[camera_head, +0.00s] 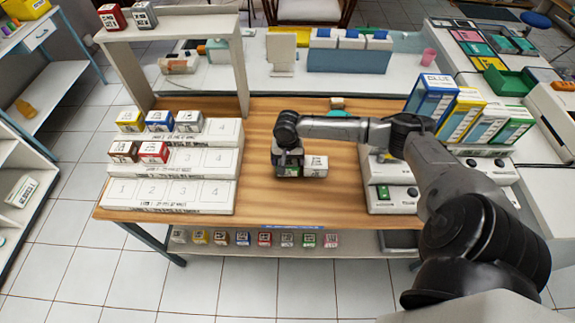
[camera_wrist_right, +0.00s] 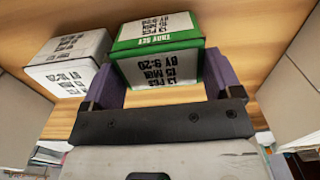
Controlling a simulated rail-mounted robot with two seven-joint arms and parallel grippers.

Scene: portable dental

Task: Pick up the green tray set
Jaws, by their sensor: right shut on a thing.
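The green tray set (camera_wrist_right: 158,45) is a small box with a green top and side and a white printed label. It sits between the two purple fingers of my right gripper (camera_wrist_right: 160,82), which is shut on it. In the head view the green tray set (camera_head: 287,172) shows below my right gripper (camera_head: 288,160), at the middle of the wooden table. The gripper hides much of its top. Whether it touches the table I cannot tell. My left gripper is not in view.
A white box (camera_head: 316,166) stands close beside the green tray set; it also shows in the wrist view (camera_wrist_right: 70,62). A stepped white rack (camera_head: 215,163) with several boxes is at left. White devices (camera_head: 392,200) and upright colored boxes (camera_head: 432,98) are at right. Wood in front is clear.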

